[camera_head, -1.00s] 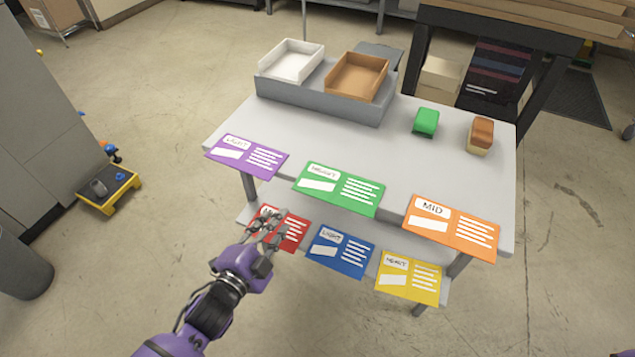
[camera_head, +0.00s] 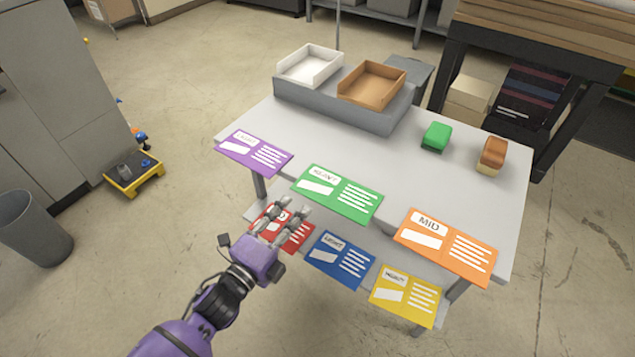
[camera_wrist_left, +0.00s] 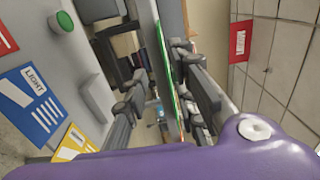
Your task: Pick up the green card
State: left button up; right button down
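The green card (camera_head: 337,193) lies along the table's front edge in the head view, overhanging it, between the purple card (camera_head: 255,153) and the orange card (camera_head: 446,246). My left gripper (camera_head: 293,209) is open and empty, its fingers pointing toward the green card's lower left edge. In the head view it covers part of the red card (camera_head: 273,216). In the left wrist view a thin green strip, which looks like the green card edge-on (camera_wrist_left: 163,50), shows between the spread fingers (camera_wrist_left: 165,90). I see no contact. My right gripper is out of view.
A blue card (camera_head: 338,259) and a yellow card (camera_head: 405,299) sit on the lower shelf edge. The grey table (camera_head: 300,135) holds a white tray (camera_head: 309,66), a brown tray (camera_head: 371,84), a green block (camera_head: 436,136) and a brown block (camera_head: 493,155).

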aim_at(319, 184)
pick_arm(q)
jog(key=x, duration=0.5)
jog(key=shift+s+d+r+p, duration=0.15)
jog(key=shift+d+r+p, duration=0.15)
jog(key=shift+d+p, duration=0.05)
grip_shut()
